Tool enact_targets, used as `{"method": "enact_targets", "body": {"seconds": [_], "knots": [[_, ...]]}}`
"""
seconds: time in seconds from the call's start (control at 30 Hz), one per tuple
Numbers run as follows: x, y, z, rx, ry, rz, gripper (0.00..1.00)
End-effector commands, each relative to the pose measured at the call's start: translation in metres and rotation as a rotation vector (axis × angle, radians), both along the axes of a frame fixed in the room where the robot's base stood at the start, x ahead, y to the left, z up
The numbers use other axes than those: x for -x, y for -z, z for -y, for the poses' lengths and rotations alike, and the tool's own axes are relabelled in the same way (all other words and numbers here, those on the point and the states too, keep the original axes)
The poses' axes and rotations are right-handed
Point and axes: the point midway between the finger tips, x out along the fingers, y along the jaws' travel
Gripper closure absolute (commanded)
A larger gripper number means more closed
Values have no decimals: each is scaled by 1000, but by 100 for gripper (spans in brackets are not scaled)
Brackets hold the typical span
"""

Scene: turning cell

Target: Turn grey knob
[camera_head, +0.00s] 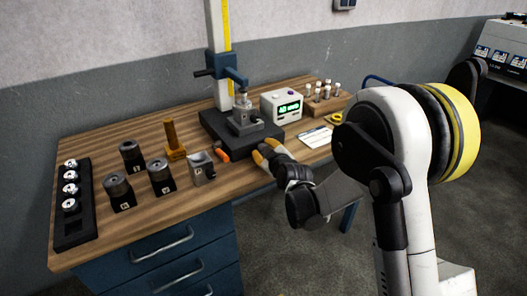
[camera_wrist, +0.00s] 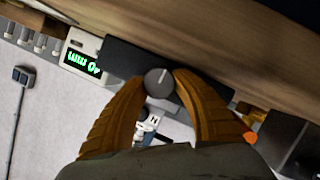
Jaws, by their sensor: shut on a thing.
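The grey knob (camera_wrist: 158,83) is round and shows in the wrist view against the dark base (camera_wrist: 130,60). My gripper (camera_wrist: 164,80) has its two orange-brown fingers on either side of the knob and is shut on it. In the head view, my gripper (camera_head: 264,153) is at the front of the black stand base (camera_head: 212,127), near the bench's front edge. The knob is hidden behind the fingers there.
A box with a green display (camera_head: 281,106) stands behind the gripper. An orange-handled thing (camera_head: 222,155) and a grey metal block (camera_head: 202,168) lie to the left. Dark cylindrical holders (camera_head: 161,177) and a black rack (camera_head: 73,228) stand farther left on the bench.

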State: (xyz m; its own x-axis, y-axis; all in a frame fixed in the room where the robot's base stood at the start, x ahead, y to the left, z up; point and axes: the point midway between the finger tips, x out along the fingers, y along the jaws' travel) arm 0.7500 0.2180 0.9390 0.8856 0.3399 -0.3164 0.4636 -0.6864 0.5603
Motion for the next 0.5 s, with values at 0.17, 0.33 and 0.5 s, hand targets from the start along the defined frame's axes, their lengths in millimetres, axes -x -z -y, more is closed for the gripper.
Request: {"method": "enact_targets", "body": {"seconds": [0.17,0.33,0.5], "knots": [[0,1,0,38,-1,25,97],[0,0,0,49,0,33,97],[0,0,0,49,0,33,97]]}}
